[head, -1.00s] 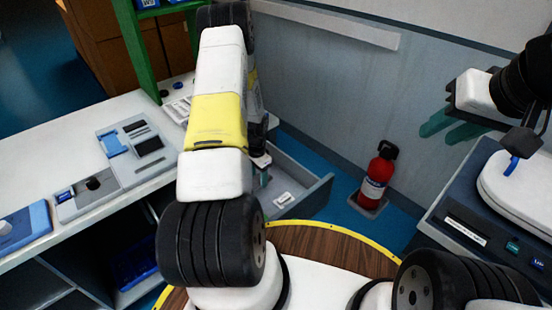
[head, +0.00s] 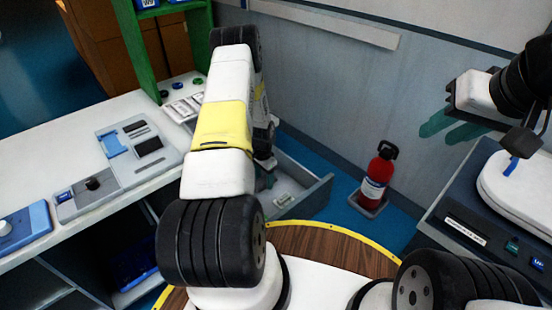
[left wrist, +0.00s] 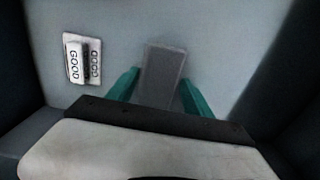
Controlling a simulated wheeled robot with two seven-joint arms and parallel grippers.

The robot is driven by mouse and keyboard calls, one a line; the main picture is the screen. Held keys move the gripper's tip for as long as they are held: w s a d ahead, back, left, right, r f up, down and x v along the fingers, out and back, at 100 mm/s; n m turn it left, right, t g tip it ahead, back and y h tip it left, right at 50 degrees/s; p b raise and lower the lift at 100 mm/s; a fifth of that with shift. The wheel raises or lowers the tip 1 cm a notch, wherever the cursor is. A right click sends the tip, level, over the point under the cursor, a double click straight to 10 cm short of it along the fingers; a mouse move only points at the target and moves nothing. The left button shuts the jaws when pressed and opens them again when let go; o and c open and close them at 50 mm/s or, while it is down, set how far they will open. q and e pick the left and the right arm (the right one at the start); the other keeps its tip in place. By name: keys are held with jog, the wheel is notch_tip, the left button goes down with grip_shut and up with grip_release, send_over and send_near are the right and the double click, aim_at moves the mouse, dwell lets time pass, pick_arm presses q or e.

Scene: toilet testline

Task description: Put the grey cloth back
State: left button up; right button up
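The grey cloth (left wrist: 163,77) shows in the left wrist view as a dark grey rectangle on the pale floor of a drawer. My left gripper (left wrist: 160,88) has its two teal fingers apart, one on each side of the cloth; I cannot tell whether they touch it. In the head view my left gripper (head: 265,182) is down in the open drawer (head: 310,200), mostly hidden by my arm, and the cloth cannot be made out there. My right gripper (head: 452,128) is open and empty at the right, above the dark stand.
A white "GOOD" label block (left wrist: 82,58) lies in the drawer left of the cloth. A red extinguisher (head: 379,175) stands on the floor right of the drawer. The white counter (head: 85,140) holds grey and blue trays. A toilet lid (head: 520,190) is at the right.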

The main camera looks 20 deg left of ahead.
pick_arm(q)
jog(key=shift+o, duration=1)
jog(key=shift+r, duration=0.15)
notch_tip(320, 180, up, 12)
notch_tip(320, 180, up, 13)
jog(key=n+t, duration=0.1)
send_over(264, 180)
jog(key=d, duration=0.3)
jog(key=s+d+r+n+t, duration=0.1)
jog(key=s+d+r, duration=0.1)
jog(key=r, duration=0.4)
jog(key=s+d+r+t, duration=0.1)
jog(key=s+r, duration=0.2)
jog(key=r, duration=0.3)
jog(key=s+d+r+n+t+h, duration=0.1)
jog(key=s+d+r, duration=0.3)
jog(key=s+r, duration=0.3)
jog(key=s+d+r+n+t+h, duration=0.1)
jog(key=s+d+r, duration=0.3)
jog(key=s, duration=0.9)
notch_tip(264, 180, up, 3)
jog(key=shift+s+r+n+t, duration=0.15)
jog(key=shift+s+n+t, duration=0.25)
jog(key=shift+n+t, duration=0.25)
